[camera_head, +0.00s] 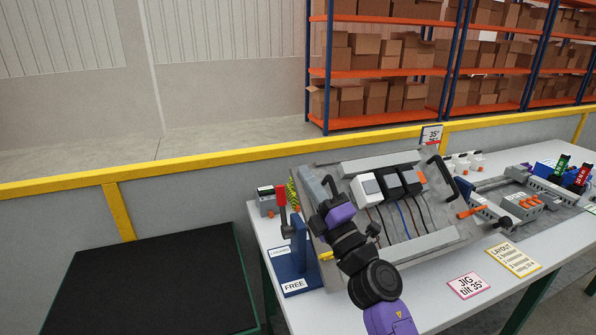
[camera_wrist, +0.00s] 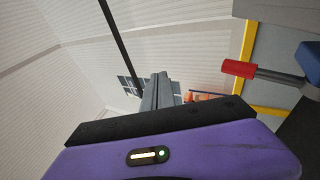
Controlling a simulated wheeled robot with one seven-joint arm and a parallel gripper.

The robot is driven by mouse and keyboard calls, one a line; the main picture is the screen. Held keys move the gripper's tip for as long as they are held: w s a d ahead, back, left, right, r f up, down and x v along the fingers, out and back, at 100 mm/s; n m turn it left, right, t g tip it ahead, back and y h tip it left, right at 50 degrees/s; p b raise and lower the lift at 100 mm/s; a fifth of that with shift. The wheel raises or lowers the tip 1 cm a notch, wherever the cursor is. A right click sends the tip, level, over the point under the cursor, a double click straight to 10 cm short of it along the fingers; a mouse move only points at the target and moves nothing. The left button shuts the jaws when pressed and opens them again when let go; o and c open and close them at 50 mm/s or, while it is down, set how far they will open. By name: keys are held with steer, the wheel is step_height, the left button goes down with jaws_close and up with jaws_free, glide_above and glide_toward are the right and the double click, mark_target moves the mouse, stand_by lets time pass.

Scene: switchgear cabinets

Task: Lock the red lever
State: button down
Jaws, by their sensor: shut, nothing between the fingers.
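The red lever (camera_head: 281,196) stands nearly upright on a blue bracket (camera_head: 298,243) at the table's left end. Its base carries a small label (camera_head: 280,252), hard to read, and a "FREE" label (camera_head: 294,287) nearer the front. In the wrist view the red grip (camera_wrist: 238,68) points left on a grey shaft, right of my fingers, with part of the blue bracket (camera_wrist: 311,60) at the edge. My gripper (camera_head: 328,184) is right of the lever's grip in the head view, apart from it. Its fingers (camera_wrist: 158,88) are together and empty.
A tilted jig panel (camera_head: 430,240) with switch modules and cables lies right of and behind my arm. A grey device (camera_head: 266,203) stands behind the lever. More fixtures (camera_head: 525,205) fill the table's right side. A black-topped surface (camera_head: 150,285) lies to the left, apart from the table.

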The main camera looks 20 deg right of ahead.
steer(key=shift+s+d+r+p, duration=0.15)
steer(key=shift+s+r+p, duration=0.15)
steer(key=shift+s, duration=0.35)
steer(key=shift+s+d+r+p, duration=0.2)
steer(key=shift+s+r, duration=0.2)
steer(key=shift+s, duration=0.2)
